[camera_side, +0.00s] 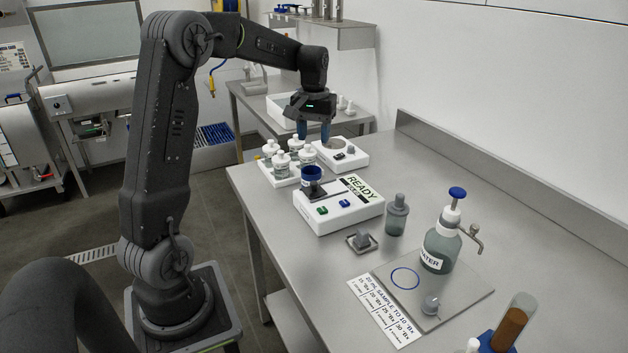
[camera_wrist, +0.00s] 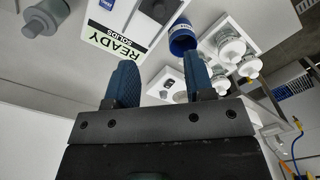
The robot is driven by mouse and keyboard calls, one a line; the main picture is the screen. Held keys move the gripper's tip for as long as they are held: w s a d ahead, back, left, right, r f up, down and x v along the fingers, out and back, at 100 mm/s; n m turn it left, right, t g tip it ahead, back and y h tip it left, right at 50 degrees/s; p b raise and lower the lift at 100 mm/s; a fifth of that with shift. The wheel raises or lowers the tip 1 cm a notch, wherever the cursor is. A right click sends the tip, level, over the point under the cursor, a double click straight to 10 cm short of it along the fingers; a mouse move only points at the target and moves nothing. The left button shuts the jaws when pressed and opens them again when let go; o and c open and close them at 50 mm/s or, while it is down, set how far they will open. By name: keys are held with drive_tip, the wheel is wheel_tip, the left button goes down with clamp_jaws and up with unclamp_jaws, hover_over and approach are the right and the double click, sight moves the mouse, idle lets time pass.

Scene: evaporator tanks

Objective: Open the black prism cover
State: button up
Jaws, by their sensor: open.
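The black prism cover (camera_side: 315,191) appears to be the dark flap on top of the white instrument (camera_side: 340,212) labelled READY. It looks lowered, though a blue cup (camera_side: 312,174) just behind it makes its edge hard to read. In the wrist view the dark cover (camera_wrist: 160,10) shows at the top edge, partly cut off, beyond my fingers. My gripper (camera_side: 313,132) is open and empty, with its blue fingers pointing down. It is above and behind the instrument, apart from the cover.
White-capped bottles (camera_side: 282,160) stand in a tray left of the instrument. A second white device (camera_side: 341,155) with a round grey plate is behind it. A grey bottle (camera_side: 396,215) and the water pump bottle (camera_side: 441,245) stand to the right. The bench (camera_side: 440,195) is clear at the back right.

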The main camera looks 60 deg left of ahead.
sight(314, 183)
wheel_tip(314, 183, down, 13)
drive_tip(key=shift+f, duration=0.2)
idle(0.4)
clamp_jaws()
idle(0.3)
